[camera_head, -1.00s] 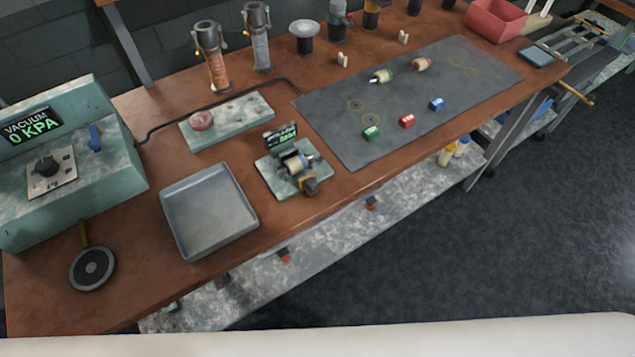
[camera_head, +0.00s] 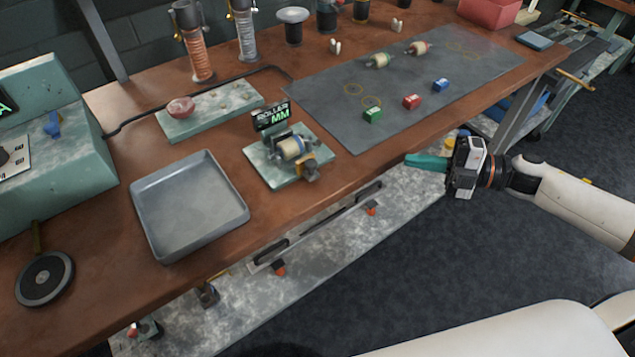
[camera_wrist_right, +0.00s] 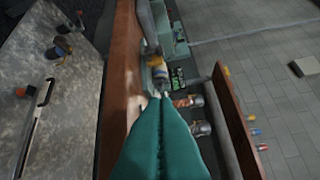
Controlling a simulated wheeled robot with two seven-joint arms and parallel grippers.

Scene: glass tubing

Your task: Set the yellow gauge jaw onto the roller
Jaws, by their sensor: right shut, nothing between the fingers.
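The roller gauge stands near the front edge of the bench on a pale green base (camera_head: 268,172). A cream roller (camera_head: 291,148) lies in it, beside dark parts and a small sign reading MM (camera_head: 271,116). The yellow gauge jaw (camera_head: 311,168) is at the gauge's front right; whether it touches the roller is too small to tell. My right gripper (camera_head: 408,160), with teal fingers, is shut and empty, right of the gauge, beyond the bench's front edge. Its shut fingertips (camera_wrist_right: 160,97) show in the right wrist view, with the gauge beyond them. My left gripper is not in view.
A grey tray (camera_head: 188,207) lies left of the gauge. A lower shelf (camera_head: 260,310) runs under the bench.

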